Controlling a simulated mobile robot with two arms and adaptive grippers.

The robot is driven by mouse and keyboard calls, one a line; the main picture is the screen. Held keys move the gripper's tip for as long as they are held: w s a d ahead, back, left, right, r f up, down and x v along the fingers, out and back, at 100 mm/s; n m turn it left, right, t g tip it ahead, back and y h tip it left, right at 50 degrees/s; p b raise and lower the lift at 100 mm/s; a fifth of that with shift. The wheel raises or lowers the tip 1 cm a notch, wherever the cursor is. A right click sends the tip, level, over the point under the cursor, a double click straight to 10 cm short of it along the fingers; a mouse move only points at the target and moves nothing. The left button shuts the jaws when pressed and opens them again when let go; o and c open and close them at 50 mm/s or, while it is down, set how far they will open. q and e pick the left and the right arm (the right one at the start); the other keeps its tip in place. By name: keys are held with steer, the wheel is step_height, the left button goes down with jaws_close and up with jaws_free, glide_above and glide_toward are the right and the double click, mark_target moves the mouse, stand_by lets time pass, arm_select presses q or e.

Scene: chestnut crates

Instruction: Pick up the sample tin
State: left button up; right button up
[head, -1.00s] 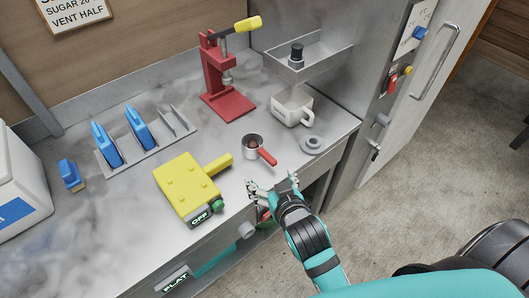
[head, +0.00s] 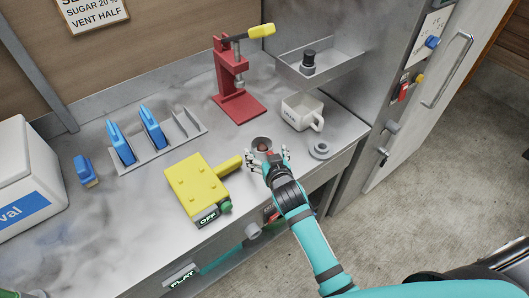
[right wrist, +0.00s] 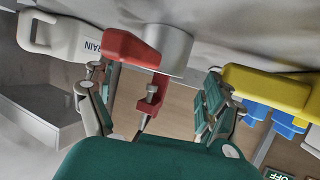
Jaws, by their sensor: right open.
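The sample tin is most likely the small grey metal cup with a red handle. In the head view the cup (head: 262,144) stands on the steel counter, its handle partly hidden by my right gripper (head: 268,158). That gripper is open, with its fingers spread on either side of the handle, just short of the cup. In the right wrist view, which is upside down, the grey cup (right wrist: 170,45) and its red handle (right wrist: 130,48) lie between the spread fingers (right wrist: 155,80). I see no contact. My left gripper is not in view.
A yellow press (head: 197,188) with its handle stands left of the gripper. A white mug (head: 302,111) and a grey ring-shaped piece (head: 320,150) are to the right. A red press (head: 237,95) stands behind. Blue-handled tools (head: 121,145) sit in a rack at left.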

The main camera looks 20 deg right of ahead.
mark_target(261, 144)
steer(key=x, duration=0.4)
steer(key=shift+w+f+p, duration=0.15)
steer(key=shift+p, duration=0.15)
steer(key=shift+a, duration=0.1)
steer(key=c, duration=1.3)
